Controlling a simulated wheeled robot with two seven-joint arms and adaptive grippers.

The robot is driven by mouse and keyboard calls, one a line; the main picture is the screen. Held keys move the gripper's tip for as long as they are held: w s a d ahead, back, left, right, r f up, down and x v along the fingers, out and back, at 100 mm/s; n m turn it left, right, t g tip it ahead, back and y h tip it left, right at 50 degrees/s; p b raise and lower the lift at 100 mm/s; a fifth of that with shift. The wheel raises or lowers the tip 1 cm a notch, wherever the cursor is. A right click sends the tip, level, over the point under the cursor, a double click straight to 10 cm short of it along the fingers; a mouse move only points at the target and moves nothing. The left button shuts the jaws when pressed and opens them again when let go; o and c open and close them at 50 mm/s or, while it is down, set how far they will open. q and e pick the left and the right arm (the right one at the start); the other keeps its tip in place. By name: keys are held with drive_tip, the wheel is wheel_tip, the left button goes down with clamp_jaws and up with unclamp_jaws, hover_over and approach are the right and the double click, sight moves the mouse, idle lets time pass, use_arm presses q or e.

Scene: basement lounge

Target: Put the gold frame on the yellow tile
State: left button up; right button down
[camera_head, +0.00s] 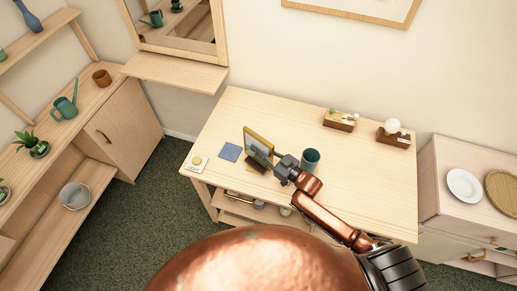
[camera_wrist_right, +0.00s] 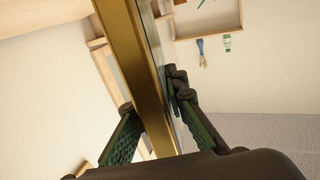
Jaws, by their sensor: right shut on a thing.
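The gold frame (camera_head: 258,143) stands upright over the left part of the wooden table in the head view. My right gripper (camera_head: 275,163) is shut on its lower right side. In the right wrist view the gold edge of the frame (camera_wrist_right: 138,70) runs between the two fingers of my right gripper (camera_wrist_right: 155,118). A pale tile with a yellow round mark (camera_head: 197,160) lies near the table's left edge, left of the frame. I cannot tell whether the frame touches the table. My left gripper is not in view.
A blue tile (camera_head: 230,152) lies between the pale tile and the frame. A dark red tile (camera_head: 256,166) shows below the frame. A teal cup (camera_head: 310,159) stands close right of my gripper. Two wooden boxes (camera_head: 340,121) (camera_head: 393,139) sit at the back. The table's right part is clear.

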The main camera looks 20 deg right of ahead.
drive_tip(key=shift+f, duration=0.1)
drive_tip(key=shift+f, duration=0.2)
drive_tip(key=c, duration=1.9)
unclamp_jaws()
drive_tip(key=shift+c, duration=0.2)
approach(272, 159)
drive_tip(key=x, duration=0.5)
drive_tip(key=shift+w+b, duration=0.2)
drive_tip(key=shift+b, duration=0.1)
